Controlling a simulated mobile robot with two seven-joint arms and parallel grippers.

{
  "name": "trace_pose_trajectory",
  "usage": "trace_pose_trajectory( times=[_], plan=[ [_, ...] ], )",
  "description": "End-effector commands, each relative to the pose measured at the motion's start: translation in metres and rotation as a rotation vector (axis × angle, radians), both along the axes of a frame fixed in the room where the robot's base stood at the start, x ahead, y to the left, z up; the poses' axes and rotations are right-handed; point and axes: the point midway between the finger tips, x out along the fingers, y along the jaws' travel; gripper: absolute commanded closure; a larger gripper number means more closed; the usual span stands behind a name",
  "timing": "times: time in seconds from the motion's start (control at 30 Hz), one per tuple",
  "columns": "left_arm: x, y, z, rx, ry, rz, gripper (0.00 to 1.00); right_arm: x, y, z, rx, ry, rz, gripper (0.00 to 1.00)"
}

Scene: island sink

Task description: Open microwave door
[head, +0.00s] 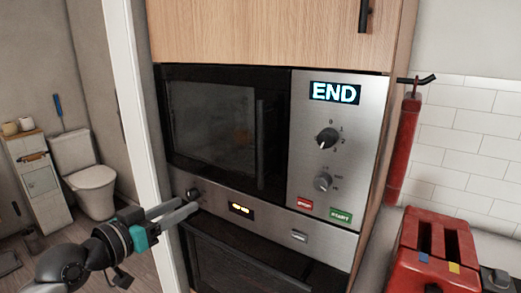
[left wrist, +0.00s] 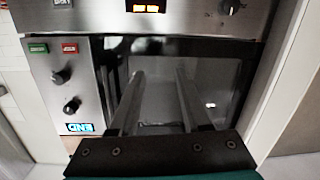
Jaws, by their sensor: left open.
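The microwave (head: 340,115) is built into a wooden cabinet, and its dark glass door (head: 210,120) looks shut. A dark vertical handle (head: 261,145) runs down the door's right side, beside the steel control panel. My left gripper (head: 188,207) is open and empty, low in front of the door's lower left area. In the left wrist view, which looks upside down, my two fingers (left wrist: 160,74) point at the glass door (left wrist: 160,100). The handle (left wrist: 106,92) stands to the left of both fingers there, apart from them. My right gripper is not in view.
An oven (head: 265,255) with a steel knob panel sits directly below the microwave. A red toaster (head: 435,250) stands at the lower right. A white door frame (head: 135,110) borders the cabinet's left, with a toilet beyond.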

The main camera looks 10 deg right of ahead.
Motion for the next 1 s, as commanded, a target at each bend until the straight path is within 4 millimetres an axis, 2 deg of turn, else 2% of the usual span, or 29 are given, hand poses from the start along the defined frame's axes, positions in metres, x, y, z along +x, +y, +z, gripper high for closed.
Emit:
trace_pose_trajectory(
  times=[0.03, 0.1, 0.23, 0.33, 0.47, 1.0],
  plan=[
    [-0.014, -0.013, 0.041, -0.001, -0.052, -0.063, 0.53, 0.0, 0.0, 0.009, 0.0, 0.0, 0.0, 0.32],
    [-0.033, -0.027, 0.076, -0.006, -0.101, -0.134, 0.53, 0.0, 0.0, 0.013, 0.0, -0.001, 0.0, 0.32],
    [-0.059, -0.043, 0.111, -0.003, -0.153, -0.222, 0.53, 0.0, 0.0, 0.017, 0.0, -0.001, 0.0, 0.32],
    [-0.067, -0.049, 0.119, -0.003, -0.166, -0.249, 0.53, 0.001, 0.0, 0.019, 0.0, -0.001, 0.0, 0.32],
    [-0.064, -0.056, 0.121, -0.005, -0.169, -0.253, 0.53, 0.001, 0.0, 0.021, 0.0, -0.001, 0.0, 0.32],
    [-0.013, -0.13, 0.122, -0.006, -0.167, -0.251, 0.53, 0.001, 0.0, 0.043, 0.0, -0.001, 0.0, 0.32]
  ],
)
